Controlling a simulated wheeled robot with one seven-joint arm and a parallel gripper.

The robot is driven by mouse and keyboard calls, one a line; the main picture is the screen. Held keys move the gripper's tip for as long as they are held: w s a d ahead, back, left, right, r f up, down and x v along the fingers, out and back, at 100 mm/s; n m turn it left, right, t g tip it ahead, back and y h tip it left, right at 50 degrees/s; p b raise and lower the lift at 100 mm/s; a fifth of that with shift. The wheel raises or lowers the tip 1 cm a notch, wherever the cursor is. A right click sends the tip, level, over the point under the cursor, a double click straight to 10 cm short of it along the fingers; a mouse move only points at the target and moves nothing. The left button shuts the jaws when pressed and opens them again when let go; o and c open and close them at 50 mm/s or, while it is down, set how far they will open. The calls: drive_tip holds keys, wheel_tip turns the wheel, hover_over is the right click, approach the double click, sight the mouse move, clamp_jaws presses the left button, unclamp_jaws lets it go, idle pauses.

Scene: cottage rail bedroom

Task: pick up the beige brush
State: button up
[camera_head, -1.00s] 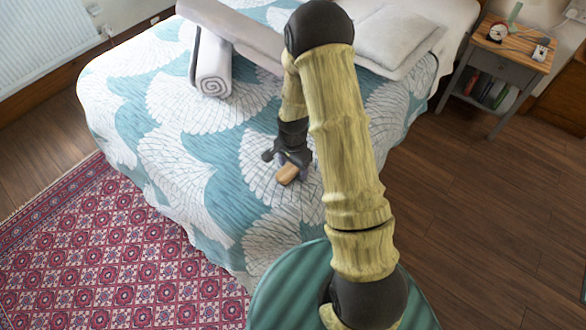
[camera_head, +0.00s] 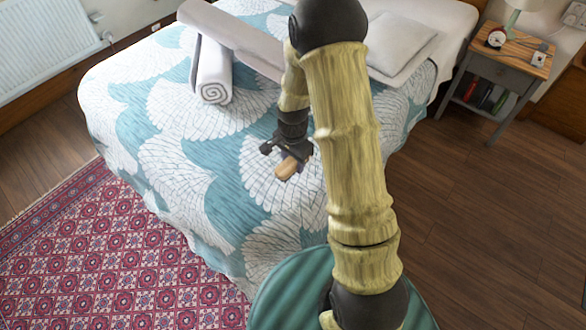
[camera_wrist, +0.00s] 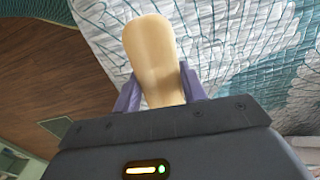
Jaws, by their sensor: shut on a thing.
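The beige brush (camera_head: 287,168) is in my gripper (camera_head: 292,157), over the near part of the bed in the head view. In the wrist view the smooth beige back of the brush (camera_wrist: 153,55) stands out between the two purple fingers of my gripper (camera_wrist: 160,88). The fingers are shut on it from both sides. The brush appears held a little above the bedspread. Its underside and the end between the fingers are hidden.
The bed (camera_head: 190,165) has a teal and white patterned cover. A rolled white towel (camera_head: 213,75) and a grey pillow (camera_head: 400,42) lie farther back. A nightstand (camera_head: 500,70) stands right of the bed. A red rug (camera_head: 110,250) and bare floor (camera_head: 470,200) lie around it.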

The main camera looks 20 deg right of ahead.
sight(293, 160)
wheel_tip(293, 160, up, 4)
drive_tip(key=shift+r, duration=0.1)
idle(0.4)
drive_tip(key=o, duration=0.4)
drive_tip(key=shift+c, duration=1.4)
drive_tip(key=n, duration=0.2)
drive_tip(key=f+n, duration=0.1)
drive_tip(key=shift+w+f+n, duration=0.3)
drive_tip(key=shift+w+n, duration=0.05)
drive_tip(key=shift+n, duration=0.05)
drive_tip(key=n, duration=0.2)
drive_tip(key=f+n, duration=0.1)
drive_tip(key=shift+w+f+n, duration=0.1)
drive_tip(key=shift+w+n, duration=0.3)
drive_tip(key=n, duration=0.2)
drive_tip(key=f+n, duration=0.1)
drive_tip(key=shift+w+f+n, duration=0.1)
drive_tip(key=shift+w+n, duration=0.25)
drive_tip(key=shift+n, duration=0.05)
drive_tip(key=shift+w+a, duration=0.15)
drive_tip(key=shift+a, duration=0.05)
